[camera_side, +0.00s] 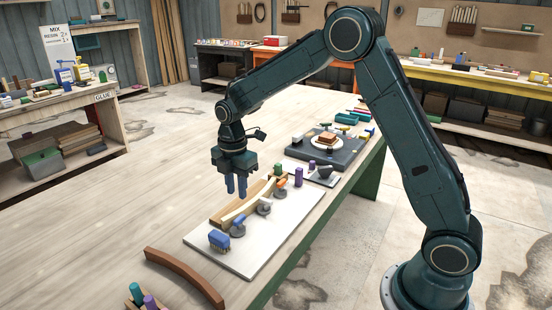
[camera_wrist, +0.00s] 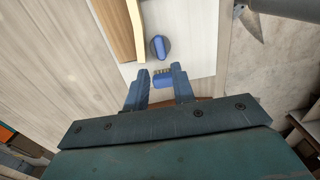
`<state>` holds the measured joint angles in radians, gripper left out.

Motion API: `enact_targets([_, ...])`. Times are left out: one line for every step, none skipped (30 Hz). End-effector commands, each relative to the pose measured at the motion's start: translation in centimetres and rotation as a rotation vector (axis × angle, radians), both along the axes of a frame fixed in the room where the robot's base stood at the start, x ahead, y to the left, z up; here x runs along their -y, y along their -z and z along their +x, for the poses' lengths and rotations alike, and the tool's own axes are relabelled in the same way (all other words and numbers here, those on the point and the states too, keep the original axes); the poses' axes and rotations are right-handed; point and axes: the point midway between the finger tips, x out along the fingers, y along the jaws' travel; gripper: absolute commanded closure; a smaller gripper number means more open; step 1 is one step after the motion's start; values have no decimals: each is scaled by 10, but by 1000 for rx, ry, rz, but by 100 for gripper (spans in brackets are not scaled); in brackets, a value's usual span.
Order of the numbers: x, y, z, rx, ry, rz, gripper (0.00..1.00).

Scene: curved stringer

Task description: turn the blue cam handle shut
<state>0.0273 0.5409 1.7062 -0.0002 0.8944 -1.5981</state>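The blue cam handle (camera_side: 238,220) sits on a dark round base on the white board (camera_side: 285,235). In the wrist view the blue handle (camera_wrist: 159,46) lies just beyond my fingertips, pointing roughly along my view. A curved wooden form (camera_side: 232,208) and a pale strip (camera_side: 240,210) run beside it. Cams with a white handle (camera_side: 264,202) and an orange handle (camera_side: 281,183) stand farther along the strip. My gripper (camera_side: 236,192) hangs above the form, fingers down and apart, with nothing held. It also shows open in the wrist view (camera_wrist: 160,71).
A blue brush (camera_side: 218,240) lies at the board's near left corner; it shows between my fingers in the wrist view (camera_wrist: 163,78), beneath them. A purple cylinder (camera_side: 298,177) and a green one (camera_side: 277,169) stand at the far end. A brown curved piece (camera_side: 185,275) lies in front.

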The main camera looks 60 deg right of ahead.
Motion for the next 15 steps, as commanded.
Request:
enact_targets([0,9,-1,-4,0,0,75])
enact_targets([0,14,-1,-4,0,0,75])
enact_targets([0,20,-1,-5,0,0,75])
enact_targets([0,24,-1,-4,0,0,75])
enact_targets([0,29,-1,-4,0,0,75])
enact_targets([0,35,-1,-4,0,0,75])
enact_targets([0,40,-1,-5,0,0,75])
enact_targets([0,44,-1,-5,0,0,75])
enact_targets([0,50,-1,-4,0,0,75])
enact_targets([0,55,-1,-5,0,0,75])
enact_targets([0,59,-1,-4,0,0,75])
enact_targets([0,63,-1,-3,0,0,75])
enact_targets([0,67,-1,-3,0,0,75])
enact_targets([0,70,-1,-3,0,0,75])
enact_targets([0,74,0,-2,0,0,75])
